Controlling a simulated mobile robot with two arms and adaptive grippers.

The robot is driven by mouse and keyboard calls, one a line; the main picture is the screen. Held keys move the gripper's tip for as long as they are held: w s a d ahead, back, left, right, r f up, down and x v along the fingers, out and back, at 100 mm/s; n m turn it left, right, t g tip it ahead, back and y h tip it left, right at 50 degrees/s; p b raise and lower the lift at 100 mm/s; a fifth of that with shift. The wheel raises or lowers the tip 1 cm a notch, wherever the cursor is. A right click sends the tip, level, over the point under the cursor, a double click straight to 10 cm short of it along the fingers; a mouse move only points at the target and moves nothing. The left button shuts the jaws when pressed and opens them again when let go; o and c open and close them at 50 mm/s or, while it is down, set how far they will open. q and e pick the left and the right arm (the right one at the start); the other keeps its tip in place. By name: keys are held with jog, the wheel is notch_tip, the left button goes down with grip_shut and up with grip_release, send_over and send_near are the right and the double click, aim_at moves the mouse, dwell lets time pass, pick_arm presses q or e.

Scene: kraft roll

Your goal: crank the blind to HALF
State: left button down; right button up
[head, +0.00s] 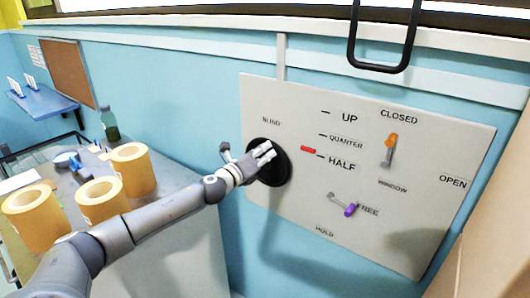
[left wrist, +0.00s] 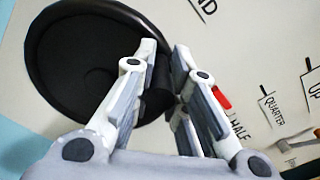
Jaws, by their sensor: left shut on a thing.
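The blind crank is a black round disc (head: 281,172) on a pale grey wall panel (head: 300,235). My left gripper (head: 264,153) is at this disc. In the left wrist view its fingers (left wrist: 160,75) are closed around a black knob (left wrist: 158,97) that stands out from the disc (left wrist: 70,60). A red pointer (head: 308,149) sits beside the scale of UP, QUARTER and HALF. It lies between the QUARTER and HALF ticks, closer to HALF. It also shows in the left wrist view (left wrist: 222,97), partly behind a finger. My right gripper is out of view.
The same panel has an orange-tipped window lever (head: 389,145) near CLOSED and a purple-tipped lever (head: 349,209) near FREE. A black handle bar (head: 378,67) hangs above. Tan paper rolls (head: 132,170) and a green bottle (head: 110,127) stand on the grey counter at left.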

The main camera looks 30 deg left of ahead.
aim_at(283, 159)
pick_arm(q)
jog(key=d+m, duration=0.1)
jog(key=d+f+m, duration=0.1)
jog(key=m, duration=0.1)
jog(key=shift+s+d, duration=0.1)
jog(key=shift+d, duration=0.05)
jog(key=shift+d+f+m, duration=0.3)
jog(key=shift+f+m, duration=0.05)
jog(key=shift+m, duration=0.35)
jog(key=shift+d+f+m, duration=0.3)
jog(key=shift+f+m, duration=0.05)
jog(key=shift+m, duration=0.35)
jog(key=shift+s, duration=0.1)
